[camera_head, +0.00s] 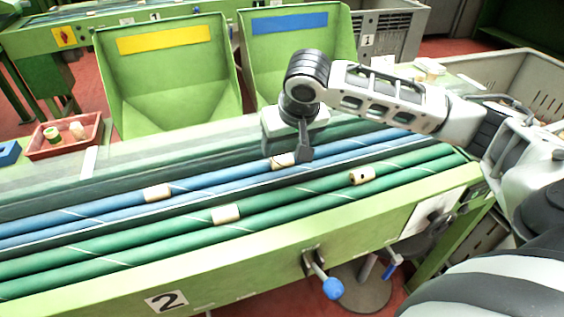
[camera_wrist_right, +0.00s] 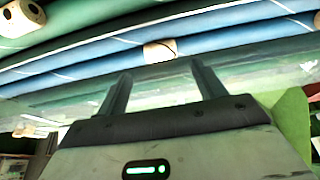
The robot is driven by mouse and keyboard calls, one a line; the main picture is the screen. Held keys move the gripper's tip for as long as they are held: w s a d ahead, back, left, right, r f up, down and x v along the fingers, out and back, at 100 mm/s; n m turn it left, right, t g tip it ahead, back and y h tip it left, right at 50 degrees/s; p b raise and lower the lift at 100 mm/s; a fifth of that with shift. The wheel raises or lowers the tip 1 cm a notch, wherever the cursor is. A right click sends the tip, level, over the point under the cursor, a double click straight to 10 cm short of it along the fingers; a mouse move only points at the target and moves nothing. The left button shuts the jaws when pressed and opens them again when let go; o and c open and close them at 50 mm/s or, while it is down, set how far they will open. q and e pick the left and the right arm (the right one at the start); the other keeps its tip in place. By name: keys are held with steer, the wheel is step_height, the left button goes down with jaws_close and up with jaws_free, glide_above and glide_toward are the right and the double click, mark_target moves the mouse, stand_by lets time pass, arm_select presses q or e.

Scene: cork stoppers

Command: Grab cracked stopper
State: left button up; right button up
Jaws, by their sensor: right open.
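Several pale cork stoppers lie on the long rollers. One stopper (camera_head: 283,160) on the blue rollers is partly behind my right gripper (camera_head: 304,152). In the right wrist view this stopper (camera_wrist_right: 160,51) lies beyond the gap between the open, empty fingers (camera_wrist_right: 162,82), apart from them. Another stopper (camera_head: 157,192) is farther left on the blue rollers. On the green rollers lie a plain stopper (camera_head: 225,213) and one with a dark spot (camera_head: 361,176); the spotted one also shows in the wrist view (camera_wrist_right: 20,17). I cannot make out which is cracked. My left gripper is out of view.
Two green bins, one with a yellow label (camera_head: 165,38) and one with a blue label (camera_head: 290,22), stand behind the rollers. A red tray (camera_head: 65,150) with small items is at the left. A grey crate (camera_head: 490,72) is at the back right. A blue-knobbed lever (camera_head: 332,287) sticks out in front.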

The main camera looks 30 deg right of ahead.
mark_target(282, 158)
steer(key=shift+a+x, duration=0.1)
steer(key=shift+x, duration=1.25)
steer(key=shift+a+x, duration=0.15)
steer(key=shift+x, duration=1.2)
steer(key=shift+d, duration=0.1)
steer(key=c, duration=1.1)
